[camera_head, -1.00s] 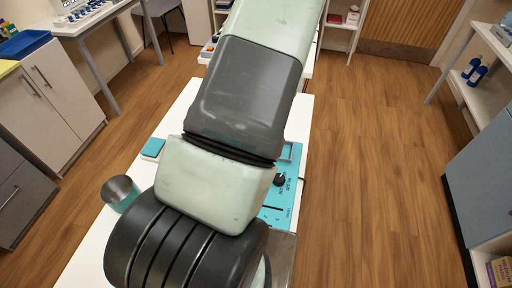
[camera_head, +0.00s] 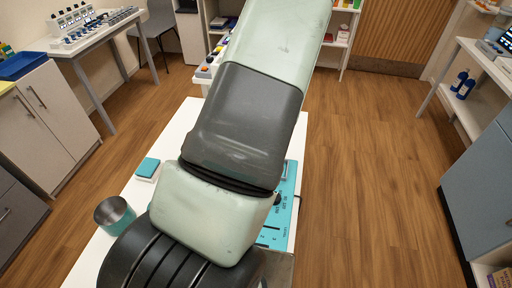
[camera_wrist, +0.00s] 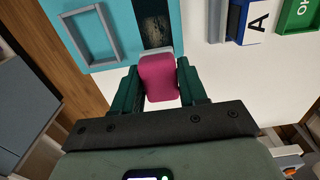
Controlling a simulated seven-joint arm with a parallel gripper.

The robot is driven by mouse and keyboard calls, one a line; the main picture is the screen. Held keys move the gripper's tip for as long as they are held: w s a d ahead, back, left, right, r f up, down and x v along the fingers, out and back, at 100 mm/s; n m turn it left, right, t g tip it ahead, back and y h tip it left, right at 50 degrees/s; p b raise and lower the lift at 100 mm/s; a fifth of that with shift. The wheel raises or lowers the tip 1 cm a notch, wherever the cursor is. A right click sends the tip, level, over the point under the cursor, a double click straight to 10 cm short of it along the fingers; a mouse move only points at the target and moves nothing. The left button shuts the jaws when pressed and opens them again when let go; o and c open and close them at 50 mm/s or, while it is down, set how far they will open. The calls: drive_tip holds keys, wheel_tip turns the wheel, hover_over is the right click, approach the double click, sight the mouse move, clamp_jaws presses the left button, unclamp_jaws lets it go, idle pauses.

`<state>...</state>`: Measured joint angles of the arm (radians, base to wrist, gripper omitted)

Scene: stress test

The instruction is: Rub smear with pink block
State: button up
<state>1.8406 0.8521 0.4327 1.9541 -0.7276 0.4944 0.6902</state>
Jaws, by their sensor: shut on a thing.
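In the wrist view, my gripper (camera_wrist: 158,88) is shut on the pink block (camera_wrist: 158,78), held between its dark green fingers. A dark strip (camera_wrist: 152,12) on a teal panel (camera_wrist: 196,14) lies just beyond the block, with a pale, speckled smear (camera_wrist: 153,32) on it. A grey edge lies between the smear and the pink block; I cannot tell whether the block touches the panel. In the head view, the teal panel (camera_head: 284,205) shows partly at right of my arm; the gripper, pink block and smear are hidden.
A raised grey frame (camera_wrist: 92,36) stands on the panel. A blue block marked A (camera_wrist: 256,22) and a green block (camera_wrist: 298,14) lie at right. In the head view, a metal-and-teal cup (camera_head: 114,214) and a teal-topped pad (camera_head: 148,168) stand on the white table (camera_head: 185,125).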

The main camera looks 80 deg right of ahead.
drive_tip(key=shift+r, duration=2.1)
